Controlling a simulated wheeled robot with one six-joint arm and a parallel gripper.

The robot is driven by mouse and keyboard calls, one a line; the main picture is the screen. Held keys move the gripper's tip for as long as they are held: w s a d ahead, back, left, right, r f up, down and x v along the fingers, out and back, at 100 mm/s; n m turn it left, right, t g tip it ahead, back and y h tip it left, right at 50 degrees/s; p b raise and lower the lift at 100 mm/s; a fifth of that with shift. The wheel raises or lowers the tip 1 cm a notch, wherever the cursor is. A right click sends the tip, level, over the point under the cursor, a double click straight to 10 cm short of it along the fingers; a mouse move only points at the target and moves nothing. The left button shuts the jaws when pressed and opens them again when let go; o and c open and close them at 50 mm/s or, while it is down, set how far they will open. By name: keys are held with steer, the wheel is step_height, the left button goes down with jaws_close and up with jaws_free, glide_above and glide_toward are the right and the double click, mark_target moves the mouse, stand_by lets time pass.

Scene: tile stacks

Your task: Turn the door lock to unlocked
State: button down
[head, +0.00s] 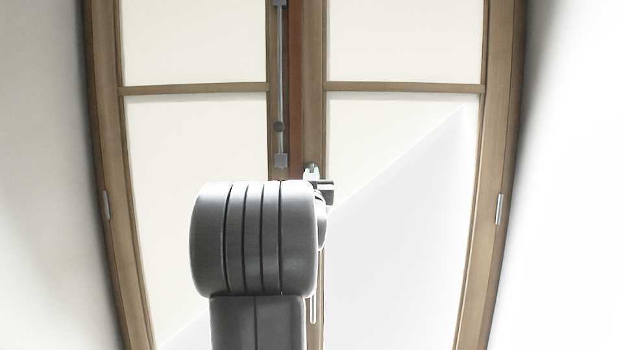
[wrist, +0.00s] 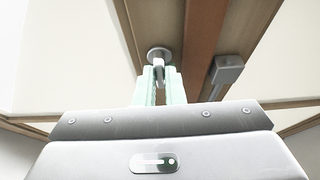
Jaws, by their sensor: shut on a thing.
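The door lock (wrist: 159,53) is a small metal turn piece on a round silver plate, fixed to the brown door frame in the wrist view. My gripper (wrist: 159,80) has its two pale green fingers on either side of the turn piece and is shut on it. The fingers cover part of the turn piece, and its exact angle is hard to tell. In the head view my arm hides most of the gripper; only a small pale part of the gripper and lock area shows above the arm, by the right door's inner edge.
The double door (head: 305,130) has wooden frames and pale panels. Hinges show at both outer edges. Pale walls flank the door.

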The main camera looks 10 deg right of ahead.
steer(key=c, duration=1.5)
jaws_free()
steer(key=b+v, duration=0.1)
steer(key=v, duration=1.2)
steer(key=shift+s+f, duration=0.2)
steer(key=shift+s, duration=0.15)
steer(key=p+x, duration=0.1)
steer(key=x, duration=1.3)
steer(key=shift+s+a, duration=0.1)
